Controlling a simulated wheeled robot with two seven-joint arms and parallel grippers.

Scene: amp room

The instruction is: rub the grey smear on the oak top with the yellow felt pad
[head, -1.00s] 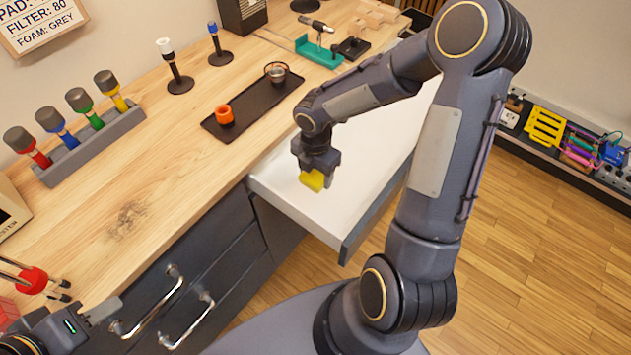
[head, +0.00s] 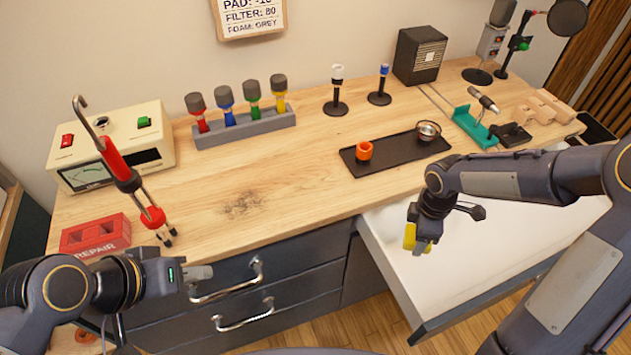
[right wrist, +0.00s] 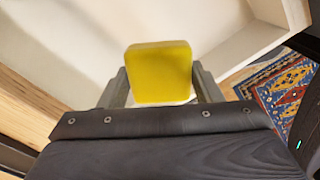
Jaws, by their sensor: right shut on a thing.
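The grey smear (head: 240,204) is a dark smudge on the oak top (head: 290,170), left of the black tray in the head view. My right gripper (head: 422,232) is shut on the yellow felt pad (head: 410,237). It holds the pad over the open white drawer, to the right of the smear and apart from it. In the right wrist view the pad (right wrist: 160,72) sits between the two fingers. My left gripper (head: 198,273) is empty in front of the bench's left drawers, below the smear in the picture; its finger gap is not clear.
The open drawer (head: 480,260) juts out at the right. A black tray (head: 385,158) holds an orange ring and a small metal cup. Bare oak surrounds the smear.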

